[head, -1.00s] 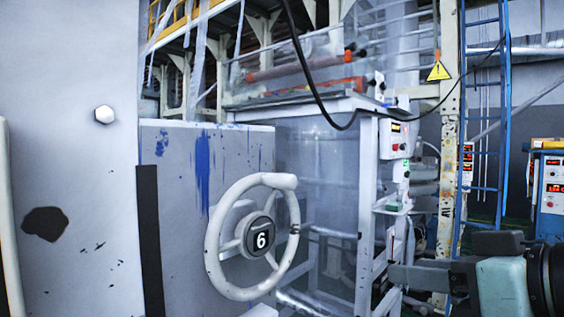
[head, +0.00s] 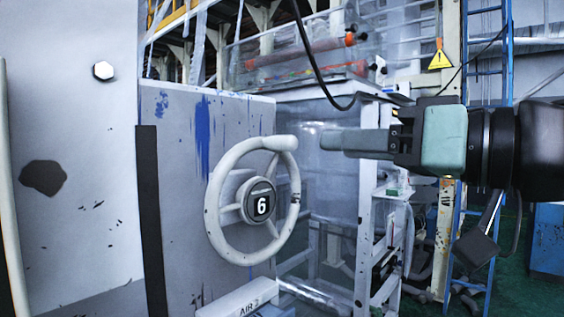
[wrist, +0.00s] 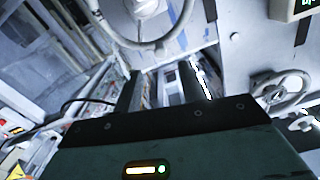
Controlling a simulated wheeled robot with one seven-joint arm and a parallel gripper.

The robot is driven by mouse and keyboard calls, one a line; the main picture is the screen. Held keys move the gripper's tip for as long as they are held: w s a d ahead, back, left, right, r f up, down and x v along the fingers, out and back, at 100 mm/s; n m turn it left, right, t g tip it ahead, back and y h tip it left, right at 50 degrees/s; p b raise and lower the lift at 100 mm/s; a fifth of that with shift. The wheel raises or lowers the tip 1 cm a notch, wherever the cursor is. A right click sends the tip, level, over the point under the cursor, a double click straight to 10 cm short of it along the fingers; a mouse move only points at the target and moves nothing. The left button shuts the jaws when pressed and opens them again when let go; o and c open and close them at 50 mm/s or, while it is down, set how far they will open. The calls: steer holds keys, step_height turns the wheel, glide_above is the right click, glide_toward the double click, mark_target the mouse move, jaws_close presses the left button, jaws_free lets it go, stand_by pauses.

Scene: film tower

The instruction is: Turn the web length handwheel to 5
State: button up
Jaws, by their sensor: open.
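A white handwheel (head: 284,216) with a black hub display reading 6 (head: 262,205) stands upright on a grey, blue-streaked panel in the head view. No label naming it is readable. My gripper (head: 325,140) is open and empty, to the right of the wheel's upper rim and apart from it in the picture, pointing left. In the wrist view my gripper's two dark fingers (wrist: 161,88) show with nothing between them. A wheel rim (wrist: 107,38) is cut off at the top there. A second, smaller wheel (wrist: 278,92) is at the right; its hub mark is too blurred to read.
A box marked AIR 2 (head: 240,299) sits below the wheel. A black cable (head: 310,62) hangs behind it. A white frame (head: 368,215) stands right of the wheel, with a blue ladder (head: 489,85) farther back. Open space lies between wheel and gripper in the picture.

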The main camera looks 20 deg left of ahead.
mark_target(295, 144)
steer(key=p+x, duration=0.1)
steer(key=x, duration=0.9)
steer(key=shift+w+a, duration=0.1)
steer(key=shift+a, duration=0.3)
jaws_close()
